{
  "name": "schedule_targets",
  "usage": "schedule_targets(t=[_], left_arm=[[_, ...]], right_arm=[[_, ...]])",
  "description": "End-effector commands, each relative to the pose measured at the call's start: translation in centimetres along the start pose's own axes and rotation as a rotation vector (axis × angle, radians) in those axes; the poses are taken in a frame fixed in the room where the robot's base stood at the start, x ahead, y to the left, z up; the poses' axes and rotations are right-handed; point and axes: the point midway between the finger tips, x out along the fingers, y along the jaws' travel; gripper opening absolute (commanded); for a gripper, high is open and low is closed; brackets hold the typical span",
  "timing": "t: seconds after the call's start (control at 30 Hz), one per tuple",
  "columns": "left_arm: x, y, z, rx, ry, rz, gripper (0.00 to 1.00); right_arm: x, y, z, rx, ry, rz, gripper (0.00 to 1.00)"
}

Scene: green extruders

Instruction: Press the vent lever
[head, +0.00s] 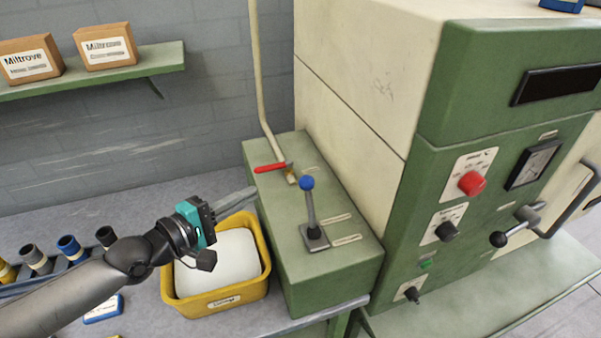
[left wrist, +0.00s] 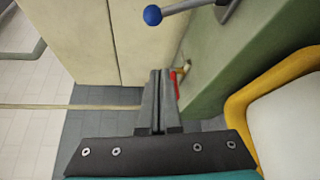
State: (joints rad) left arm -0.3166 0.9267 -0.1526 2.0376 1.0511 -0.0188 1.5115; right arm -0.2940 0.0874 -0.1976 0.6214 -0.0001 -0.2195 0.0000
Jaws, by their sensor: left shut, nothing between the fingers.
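A lever with a blue ball knob (head: 307,184) stands upright on a green box (head: 285,232) beside the machine. It also shows in the left wrist view (left wrist: 153,14), beyond my fingertips. A red-handled valve (head: 268,168) sits at the foot of a pipe behind it; its red handle (left wrist: 173,84) appears just right of my fingers in the left wrist view. A black-ball lever (head: 499,239) is on the machine front. The labels are too small to tell which is the vent lever. My left gripper (head: 252,192) is shut and empty, at the box's left edge, apart from the levers.
A yellow bin (head: 263,288) with a white content stands under my left wrist. The tall green and cream machine (head: 375,85) rises right of the box. A shelf (head: 165,57) with two cartons is at upper left. Tubes stand in a rack at lower left.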

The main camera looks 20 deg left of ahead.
Motion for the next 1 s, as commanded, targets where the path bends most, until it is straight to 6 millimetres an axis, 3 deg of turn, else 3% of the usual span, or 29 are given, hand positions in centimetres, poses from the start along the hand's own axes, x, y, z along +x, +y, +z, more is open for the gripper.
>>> schedule_targets(t=[0.53,1.0], left_arm=[[0.6,0.4,-0.3,-0.021,0.003,0.015,0.0],[5.6,0.6,-0.2,-0.021,0.002,0.016,0.0]], right_arm=[[-0.1,-1.1,0.7,0.004,-0.01,-0.014,0.5],[0.0,-1.1,0.5,0.002,-0.007,-0.015,0.5]])
